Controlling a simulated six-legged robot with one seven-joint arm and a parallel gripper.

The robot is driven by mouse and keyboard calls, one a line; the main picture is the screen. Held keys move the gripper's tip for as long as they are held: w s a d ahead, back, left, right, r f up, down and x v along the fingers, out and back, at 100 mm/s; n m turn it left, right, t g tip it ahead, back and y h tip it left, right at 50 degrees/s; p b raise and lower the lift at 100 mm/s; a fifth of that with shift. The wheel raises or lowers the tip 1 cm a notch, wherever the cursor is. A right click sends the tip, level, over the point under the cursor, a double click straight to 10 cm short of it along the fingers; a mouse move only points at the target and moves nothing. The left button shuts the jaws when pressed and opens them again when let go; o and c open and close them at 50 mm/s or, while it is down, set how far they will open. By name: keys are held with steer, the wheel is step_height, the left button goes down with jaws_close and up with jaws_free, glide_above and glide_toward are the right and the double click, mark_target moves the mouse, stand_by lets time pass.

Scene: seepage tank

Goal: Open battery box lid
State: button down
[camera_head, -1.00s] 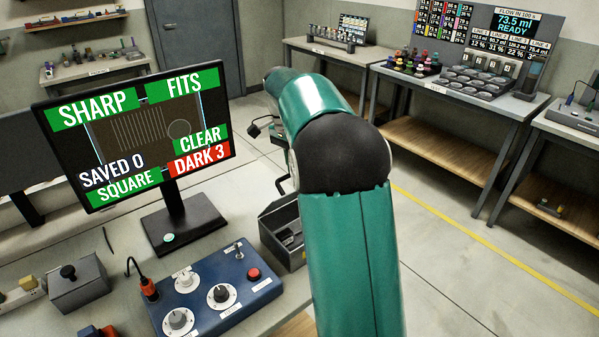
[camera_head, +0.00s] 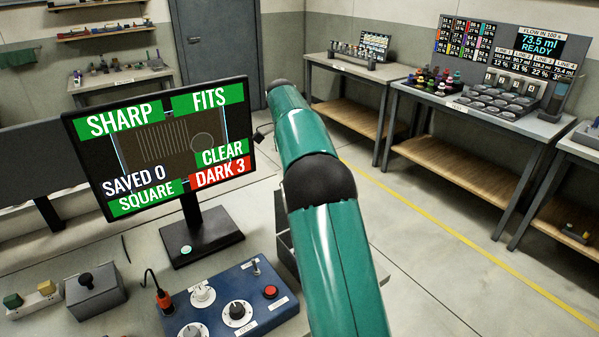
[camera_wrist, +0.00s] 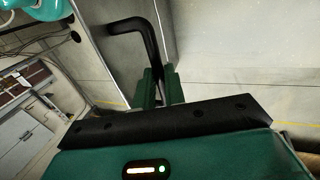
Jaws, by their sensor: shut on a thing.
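In the wrist view my gripper (camera_wrist: 160,87) has its two green fingers closed around the lower end of a bent black bar handle (camera_wrist: 130,24). The handle bends over to the left and stands against a plain grey panel (camera_wrist: 112,52), which looks like a lid; I cannot tell for sure that it is the battery box lid, or how far it is open. In the head view my green arm reaches away past the monitor, and the gripper and handle are hidden behind it.
The near bench holds a monitor (camera_head: 165,150), a blue control box (camera_head: 232,305) with knobs, and a grey box with a black knob (camera_head: 93,292). A grey open-topped bin (camera_head: 285,240) is partly behind my arm. Open floor (camera_head: 430,270) lies to the right.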

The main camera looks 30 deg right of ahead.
steer(key=shift+a+f, duration=0.1)
steer(key=shift+f, duration=0.2)
steer(key=c, duration=1.5)
jaws_free()
steer(key=shift+w, duration=0.1)
steer(key=shift+r, duration=0.2)
steer(key=r, duration=0.3)
steer(key=shift+s+r, duration=0.25)
steer(key=shift+r, duration=0.05)
steer(key=s+a+r, duration=0.1)
steer(key=s+r, duration=0.2)
steer(key=s, duration=0.1)
steer(key=s+a+r, duration=0.1)
steer(key=s+r, duration=0.2)
steer(key=s, duration=0.1)
steer(key=s+a+r, duration=0.1)
steer(key=s+r, duration=0.2)
steer(key=s, duration=0.2)
steer(key=shift+a+r, duration=0.2)
steer(key=shift+a, duration=0.2)
